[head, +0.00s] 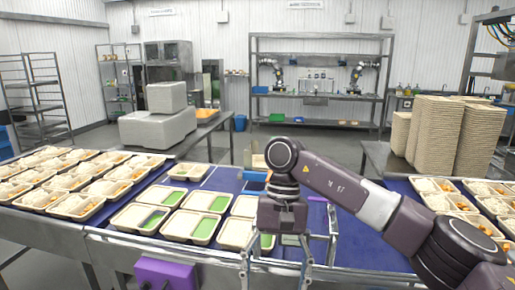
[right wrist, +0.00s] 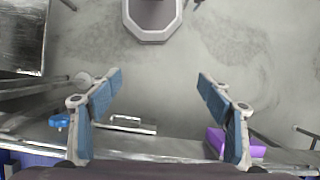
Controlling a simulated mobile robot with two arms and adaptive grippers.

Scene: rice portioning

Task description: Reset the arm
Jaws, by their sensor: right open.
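My right arm (head: 345,187) comes in from the right of the head view and bends down at a round dark joint. My right gripper (head: 275,272) hangs over the front edge of the blue conveyor table, among the trays. In the right wrist view the right gripper (right wrist: 160,85) is open, its two blue-padded fingers wide apart. Nothing is between the fingers; grey floor shows there. My left arm and left gripper are in neither view.
Trays with green compartments (head: 190,225) lie on the blue table (head: 340,255) near the gripper. Filled trays (head: 75,205) stand at left, others (head: 470,205) at right. Tall tray stacks (head: 470,140) stand behind right. A purple box (head: 165,274) hangs on the front; it also shows beside the right finger (right wrist: 250,150).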

